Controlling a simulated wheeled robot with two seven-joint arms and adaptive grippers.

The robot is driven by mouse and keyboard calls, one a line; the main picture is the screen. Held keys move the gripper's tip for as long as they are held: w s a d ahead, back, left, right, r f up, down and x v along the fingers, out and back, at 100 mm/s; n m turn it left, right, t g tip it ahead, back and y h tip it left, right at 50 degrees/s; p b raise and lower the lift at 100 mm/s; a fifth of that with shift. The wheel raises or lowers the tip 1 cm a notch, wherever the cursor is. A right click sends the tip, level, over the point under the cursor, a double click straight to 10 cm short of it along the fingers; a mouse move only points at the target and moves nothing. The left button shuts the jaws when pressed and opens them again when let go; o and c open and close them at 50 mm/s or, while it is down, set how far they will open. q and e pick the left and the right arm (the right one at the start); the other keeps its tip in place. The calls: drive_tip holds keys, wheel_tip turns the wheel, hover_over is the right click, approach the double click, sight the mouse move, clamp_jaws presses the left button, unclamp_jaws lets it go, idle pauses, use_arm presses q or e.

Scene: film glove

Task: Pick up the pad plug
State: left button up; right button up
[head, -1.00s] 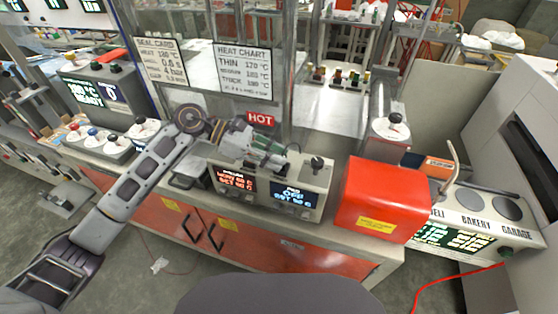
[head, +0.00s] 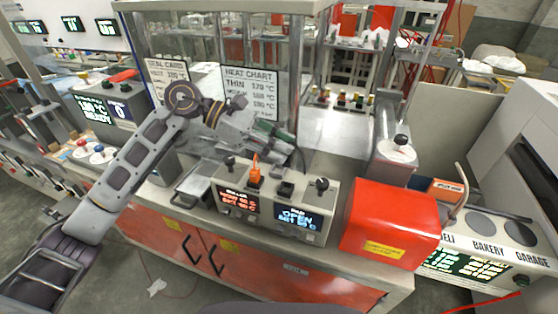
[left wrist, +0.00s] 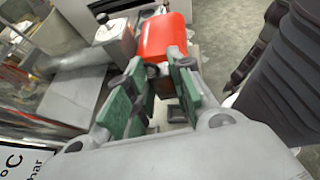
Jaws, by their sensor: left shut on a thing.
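My left gripper (head: 282,143) is raised above and behind the grey two-display control box (head: 270,210). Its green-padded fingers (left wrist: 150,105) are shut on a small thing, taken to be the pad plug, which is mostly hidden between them. A thin dark cord (head: 302,160) curves down near the fingertips. An orange plug-like piece (head: 255,172) stands on top of the box, apart from the fingers. The box's right display (head: 297,218) reads OPEN. My right gripper is not in view.
A red box (head: 390,222) stands right of the control box; it also shows in the left wrist view (left wrist: 163,36). A lidded canister (head: 398,150) stands behind it. A clear-walled cabinet and heat chart (head: 250,92) are behind my gripper. A metal tray (head: 193,187) lies left.

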use_arm(q)
wheel_tip(320, 180, up, 18)
drive_tip(key=b, duration=0.1)
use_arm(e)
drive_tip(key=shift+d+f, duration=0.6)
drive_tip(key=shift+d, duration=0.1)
use_arm(q)
drive_tip(key=shift+f, duration=0.1)
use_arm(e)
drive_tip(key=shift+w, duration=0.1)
